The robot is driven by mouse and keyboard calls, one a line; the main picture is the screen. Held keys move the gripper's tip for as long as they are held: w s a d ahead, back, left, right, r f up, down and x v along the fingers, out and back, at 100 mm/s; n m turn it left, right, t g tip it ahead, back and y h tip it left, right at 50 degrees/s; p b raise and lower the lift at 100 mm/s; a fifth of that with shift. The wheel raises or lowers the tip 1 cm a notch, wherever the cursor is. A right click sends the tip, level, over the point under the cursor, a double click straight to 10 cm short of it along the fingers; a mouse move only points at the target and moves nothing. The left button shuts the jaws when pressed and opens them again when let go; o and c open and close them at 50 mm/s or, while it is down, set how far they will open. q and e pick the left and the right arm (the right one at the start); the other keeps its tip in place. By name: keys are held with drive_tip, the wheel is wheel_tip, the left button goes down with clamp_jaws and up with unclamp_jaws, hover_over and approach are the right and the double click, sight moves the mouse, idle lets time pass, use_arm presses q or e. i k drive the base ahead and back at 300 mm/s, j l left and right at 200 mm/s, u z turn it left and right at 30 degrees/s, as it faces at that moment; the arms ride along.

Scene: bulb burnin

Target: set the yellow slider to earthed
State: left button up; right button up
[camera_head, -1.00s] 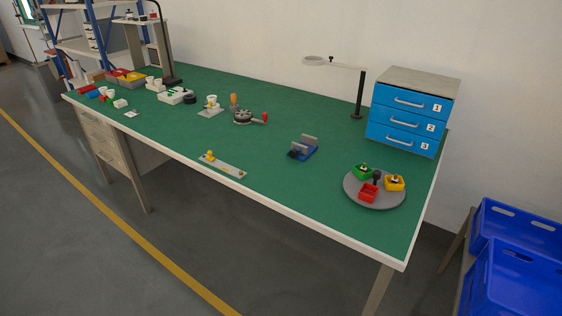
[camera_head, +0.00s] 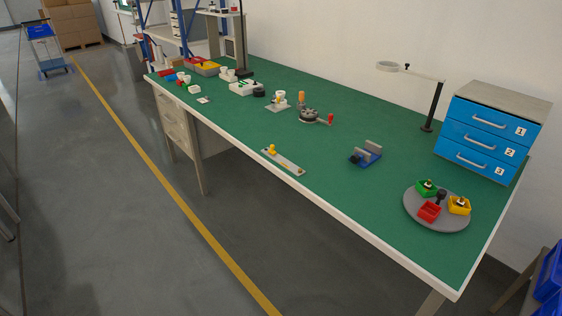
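The yellow slider (camera_head: 272,149) is a small yellow knob on a flat grey plate (camera_head: 289,164) lying near the front edge of the green table. The knob stands at the plate's left end. A small yellowish mark shows near the plate's right end. Any lettering on the plate is too small to read. Neither of my grippers is in view.
The long green workbench (camera_head: 330,186) has clear room around the plate. Behind it are a dark round fixture with a red handle (camera_head: 309,116) and a blue vise (camera_head: 367,155). A grey turntable (camera_head: 437,218) with coloured bins and a blue drawer cabinet (camera_head: 476,139) stand right.

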sight(272, 151)
drive_tip(key=i+j, duration=0.25)
drive_tip(key=j, duration=0.15)
drive_tip(key=i+j+z, duration=0.15)
drive_tip(key=j, duration=0.25)
drive_tip(key=i+j, duration=0.3)
drive_tip(key=i+j+z, duration=0.15)
drive_tip(key=j, duration=0.35)
drive_tip(key=i+j, duration=0.25)
drive_tip(key=j, duration=0.2)
drive_tip(key=i+j+z, duration=0.15)
drive_tip(key=j, duration=0.3)
drive_tip(key=i+j, duration=0.2)
drive_tip(key=j, duration=0.25)
drive_tip(key=i+j+z, duration=0.1)
drive_tip(key=j, duration=0.35)
drive_tip(key=i, duration=0.1)
